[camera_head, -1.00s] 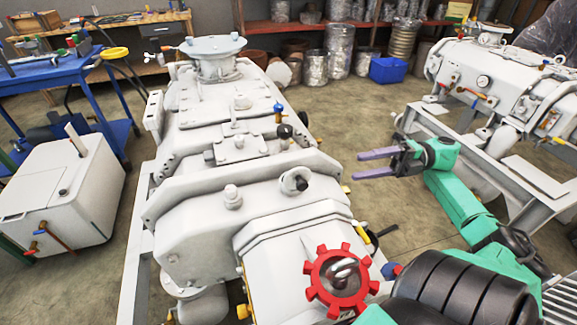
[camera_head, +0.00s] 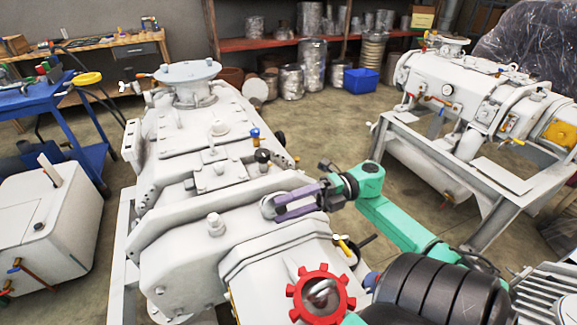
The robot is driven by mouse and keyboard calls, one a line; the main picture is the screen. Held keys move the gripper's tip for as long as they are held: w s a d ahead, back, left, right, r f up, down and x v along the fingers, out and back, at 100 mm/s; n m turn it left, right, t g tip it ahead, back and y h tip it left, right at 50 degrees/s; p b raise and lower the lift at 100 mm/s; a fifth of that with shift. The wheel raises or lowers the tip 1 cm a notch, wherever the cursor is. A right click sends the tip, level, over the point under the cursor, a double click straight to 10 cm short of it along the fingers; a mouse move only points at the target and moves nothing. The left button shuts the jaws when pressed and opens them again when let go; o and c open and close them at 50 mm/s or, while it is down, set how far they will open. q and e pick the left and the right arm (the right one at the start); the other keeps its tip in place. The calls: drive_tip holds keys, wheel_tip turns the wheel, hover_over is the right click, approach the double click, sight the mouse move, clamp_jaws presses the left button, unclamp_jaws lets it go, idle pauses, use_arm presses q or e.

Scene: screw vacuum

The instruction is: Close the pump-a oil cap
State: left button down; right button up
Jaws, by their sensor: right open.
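The white pump (camera_head: 205,165) stands in front of me. A small round fitting (camera_head: 268,205) sits on its upper right side and may be the oil cap; my gripper partly covers it, so I cannot tell its state. My right gripper (camera_head: 279,207) is open, its purple fingers reaching left to this fitting; contact is unclear. A red toothed wheel (camera_head: 298,303) with a shiny metal centre is at the near end of the pump, below the gripper. My left gripper is not in view.
A second white pump (camera_head: 470,110) stands on a frame at right. A blue cart (camera_head: 62,125) and a white box unit (camera_head: 45,225) are at left. Shelves with metal containers and a blue bin (camera_head: 361,81) are at the back. Open floor lies between the pumps.

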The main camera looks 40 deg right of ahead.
clamp_jaws()
